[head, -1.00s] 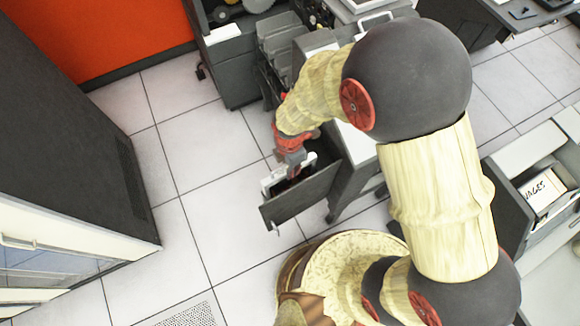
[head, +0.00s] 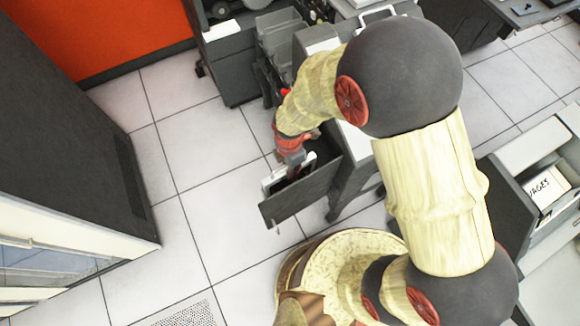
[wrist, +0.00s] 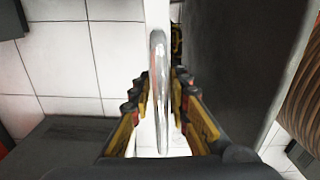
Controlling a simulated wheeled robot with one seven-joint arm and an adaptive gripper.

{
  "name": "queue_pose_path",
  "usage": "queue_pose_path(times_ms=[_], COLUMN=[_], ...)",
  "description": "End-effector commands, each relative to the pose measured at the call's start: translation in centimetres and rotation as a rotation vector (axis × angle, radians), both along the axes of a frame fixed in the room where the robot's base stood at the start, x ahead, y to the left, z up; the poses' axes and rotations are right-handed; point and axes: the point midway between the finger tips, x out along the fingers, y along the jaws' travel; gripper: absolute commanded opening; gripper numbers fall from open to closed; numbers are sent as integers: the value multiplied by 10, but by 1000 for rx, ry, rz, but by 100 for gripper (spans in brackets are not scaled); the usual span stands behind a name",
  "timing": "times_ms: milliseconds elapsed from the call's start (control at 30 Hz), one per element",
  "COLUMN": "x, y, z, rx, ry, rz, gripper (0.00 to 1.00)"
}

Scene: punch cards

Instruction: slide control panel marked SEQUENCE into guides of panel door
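The control panel (head: 268,181) shows as a narrow white-edged strip, standing upright just behind the open dark panel door (head: 300,195). In the wrist view its chrome handle (wrist: 159,100) runs down the middle, on the pale edge of the panel. My gripper (head: 292,165) is over the panel from above. In the wrist view my gripper (wrist: 160,85) has its fingers on both sides of the handle, closed in on it. The door's dark face stands close at the right there. The SEQUENCE marking does not show. The guides are hidden, so I cannot tell how the panel sits in them.
The dark machine (head: 345,160) stands right of the door. A tall dark cabinet (head: 60,120) is at the left. A box marked WAGES (head: 545,187) is at the right. The tiled floor (head: 190,150) left of the door is clear.

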Motion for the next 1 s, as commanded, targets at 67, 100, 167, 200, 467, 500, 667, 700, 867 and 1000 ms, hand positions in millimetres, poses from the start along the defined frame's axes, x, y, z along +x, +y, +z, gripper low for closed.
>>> queue_pose_path(times_ms=[67, 100, 167, 200, 467, 500, 667, 700, 867, 1000], x=[2, 2, 1, 1, 0, 0, -1, -1, 1, 2], y=[1, 1, 1, 1, 0, 0, -1, -1, 1, 1], z=[2, 2, 1, 1, 1, 0, 0, 1, 19, 47], rx=[2, 2, 2, 2, 1, 1, -2, -1, 2, 3], ry=[-3, -3, -2, -2, -1, -1, 2, 2, -3, -4], rz=[0, 0, 0, 0, 0, 0, 0, 0, 0, 0], gripper=[22, 24, 27, 30, 39, 39, 39, 39, 39, 39])
